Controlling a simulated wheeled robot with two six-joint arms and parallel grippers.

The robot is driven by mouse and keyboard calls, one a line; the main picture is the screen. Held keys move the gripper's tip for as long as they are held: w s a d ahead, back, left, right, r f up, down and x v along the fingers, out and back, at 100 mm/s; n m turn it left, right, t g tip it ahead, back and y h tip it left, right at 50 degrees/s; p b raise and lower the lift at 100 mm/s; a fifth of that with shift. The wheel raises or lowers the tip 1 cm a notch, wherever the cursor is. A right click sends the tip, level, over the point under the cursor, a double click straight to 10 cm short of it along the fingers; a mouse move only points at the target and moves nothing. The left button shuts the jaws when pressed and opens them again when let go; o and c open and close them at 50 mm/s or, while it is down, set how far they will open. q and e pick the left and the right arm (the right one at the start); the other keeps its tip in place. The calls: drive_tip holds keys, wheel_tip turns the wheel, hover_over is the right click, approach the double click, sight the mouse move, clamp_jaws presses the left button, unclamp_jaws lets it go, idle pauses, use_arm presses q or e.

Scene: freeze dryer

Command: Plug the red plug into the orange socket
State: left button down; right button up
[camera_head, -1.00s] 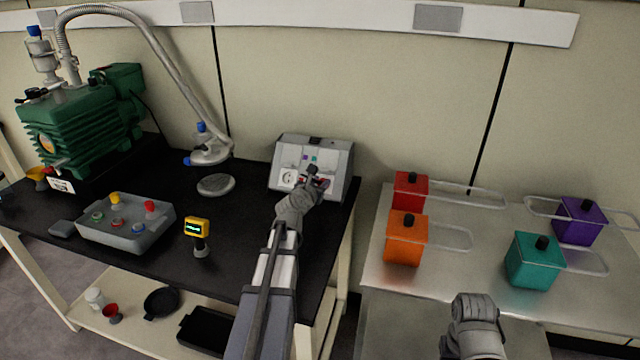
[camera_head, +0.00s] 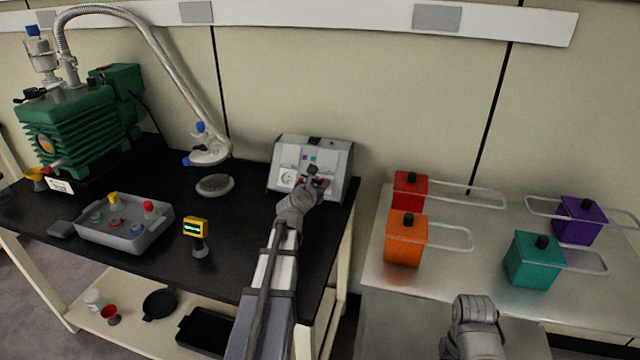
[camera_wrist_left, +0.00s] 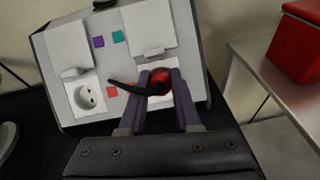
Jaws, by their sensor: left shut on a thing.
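The red plug (camera_wrist_left: 159,82) with its short black cable is held between the fingers of my left gripper (camera_wrist_left: 165,78) in the left wrist view. The plug is at the lower right outlet of the grey socket box (camera_head: 284,158), in front of a white socket plate (camera_wrist_left: 184,72). Whether it touches or has entered the outlet cannot be told. A reddish square (camera_wrist_left: 111,91) marks the lower left outlet (camera_wrist_left: 86,97), which is empty.
Purple (camera_wrist_left: 98,42) and teal (camera_wrist_left: 117,37) squares mark the upper outlets, whose lids are down. A yellow handheld meter (camera_head: 196,228) and a grey tray (camera_head: 128,236) stand left on the black bench. Coloured boxes, including an orange one (camera_head: 403,248), stand on the metal table.

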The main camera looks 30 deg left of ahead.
use_arm(q)
drive_tip(key=c, duration=0.5)
unclamp_jaws()
drive_tip(key=shift+c, duration=0.2)
drive_tip(key=s+r+p, duration=0.2)
drive_tip(key=s+d+r+p, duration=0.1)
drive_tip(key=s, duration=0.1)
drive_tip(key=shift+s+r+p, duration=0.25)
drive_tip(key=shift+r+p, duration=0.1)
drive_tip(key=shift+p, duration=0.05)
idle(0.8)
drive_tip(key=shift+s+d+f, duration=0.1)
idle(0.4)
